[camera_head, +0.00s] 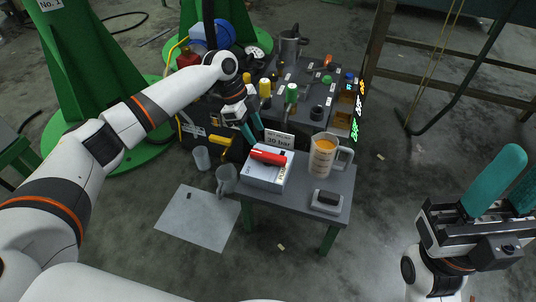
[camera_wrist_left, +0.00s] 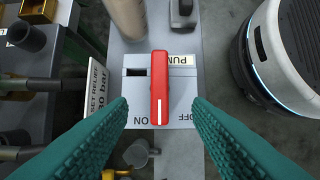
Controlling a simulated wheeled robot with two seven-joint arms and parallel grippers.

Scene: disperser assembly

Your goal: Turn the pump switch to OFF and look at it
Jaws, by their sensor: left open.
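The pump switch is a red lever (camera_head: 268,157) on a pale box (camera_head: 262,180) at the front of the grey table. In the left wrist view the red lever (camera_wrist_left: 160,75) stands upright in the picture, its white mark at the lower end between the ON label (camera_wrist_left: 142,120) and the OFF label (camera_wrist_left: 183,118). My left gripper (camera_head: 252,133) is open above the box. Its teal fingertips (camera_wrist_left: 160,103) are on either side of the lever, apart from it. My right gripper (camera_head: 514,175) is at the far right, open and empty, away from the table.
A "30 bar" sign (camera_head: 279,140) stands behind the box. An orange-filled jug (camera_head: 323,157) and a small grey device (camera_head: 326,201) are to the right. A grey mug (camera_head: 227,180) is at the left edge. Valves and bottles crowd the back. A white sheet (camera_head: 198,217) lies on the floor.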

